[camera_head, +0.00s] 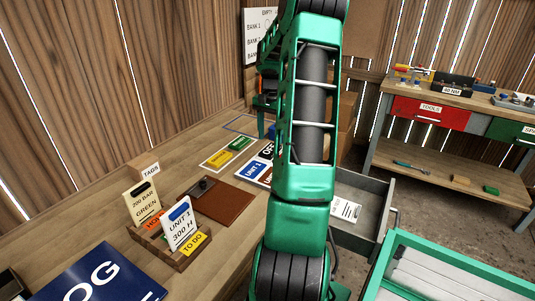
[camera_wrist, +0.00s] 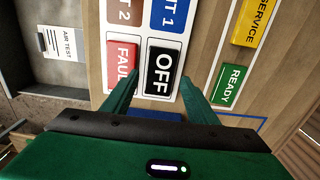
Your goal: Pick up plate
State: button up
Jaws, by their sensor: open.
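A black OFF plate (camera_wrist: 162,72) lies on a white board on the workbench. In the wrist view my gripper (camera_wrist: 161,77) is open and empty, with one finger on each side of this plate; contact cannot be told. A red FAULT plate (camera_wrist: 121,65) lies just left of it, beside the left finger. A blue UNIT 1 plate (camera_wrist: 170,14) and a brown UNIT 2 plate (camera_wrist: 124,11) lie above them. A green READY plate (camera_wrist: 229,85) and a yellow SERVICE plate (camera_wrist: 252,22) lie to the right. In the head view my arm hides part of the plate group.
An open drawer (camera_head: 376,205) holds an AIR TEST card (camera_head: 346,209). A wooden holder (camera_head: 168,245) with upright tags and a brown clipboard (camera_head: 222,203) are on the bench. A tool bench (camera_head: 450,97) stands at the back right.

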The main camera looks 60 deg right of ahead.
aim_at(270, 149)
jog(key=shift+w+d+f, duration=0.1)
jog(key=shift+d+f, duration=0.1)
jog(key=shift+f, duration=1.15)
jog(key=shift+w+d+f, duration=0.1)
jog(key=shift+d+f, duration=0.05)
jog(key=shift+f, duration=1.2)
jog(key=c, duration=1)
jog(key=shift+r, duration=0.1)
